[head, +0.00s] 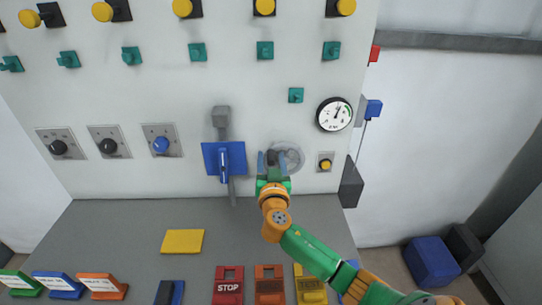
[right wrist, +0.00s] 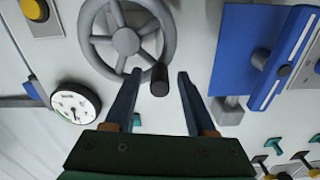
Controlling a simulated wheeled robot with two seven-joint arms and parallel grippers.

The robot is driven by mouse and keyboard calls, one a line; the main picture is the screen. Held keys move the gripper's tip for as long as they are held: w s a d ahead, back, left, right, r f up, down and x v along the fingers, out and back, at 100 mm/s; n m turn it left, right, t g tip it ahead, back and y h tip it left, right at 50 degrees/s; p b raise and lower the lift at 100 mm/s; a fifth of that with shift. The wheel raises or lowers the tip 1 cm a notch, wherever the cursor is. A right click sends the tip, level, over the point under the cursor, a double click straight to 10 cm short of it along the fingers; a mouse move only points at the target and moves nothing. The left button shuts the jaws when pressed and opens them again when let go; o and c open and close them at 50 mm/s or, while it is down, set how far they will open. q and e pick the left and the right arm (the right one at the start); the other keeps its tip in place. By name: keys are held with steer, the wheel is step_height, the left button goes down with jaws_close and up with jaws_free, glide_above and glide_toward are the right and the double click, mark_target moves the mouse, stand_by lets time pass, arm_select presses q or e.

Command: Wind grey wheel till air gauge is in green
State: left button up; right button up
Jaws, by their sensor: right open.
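The grey wheel (head: 296,152) is on the upright panel, partly hidden behind my right gripper (head: 271,157). The right wrist view shows the wheel's hub and spokes (right wrist: 126,40) and a dark crank knob (right wrist: 160,80) standing out from its rim. My right gripper (right wrist: 160,75) is open, with the knob between its fingertips and a gap on both sides. The round white air gauge (head: 334,114) is above and right of the wheel. Its dark needle points up and slightly right in the head view; its coloured zone is too small to read surely. My left gripper is out of view.
A blue plate with a lever (head: 224,158) is just left of the wheel. A yellow button box (head: 325,162) is close on its right. A blue switch box (head: 374,108) hangs at the panel's right edge. Coloured signs and a yellow pad (head: 182,241) lie on the grey shelf below.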

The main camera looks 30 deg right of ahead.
steer(key=shift+w+d+f, duration=0.25)
steer(key=shift+w+d, duration=0.1)
steer(key=shift+w, duration=0.15)
steer(key=shift+s+a+r, duration=0.1)
steer(key=shift+s+a, duration=0.05)
steer(key=shift+s, duration=0.05)
steer(key=shift+c, duration=0.4)
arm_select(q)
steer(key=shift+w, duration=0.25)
arm_select(e)
steer(key=shift+s+r, duration=0.1)
jaws_close()
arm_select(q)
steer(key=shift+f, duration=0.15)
arm_select(e)
steer(key=shift+a, duration=0.1)
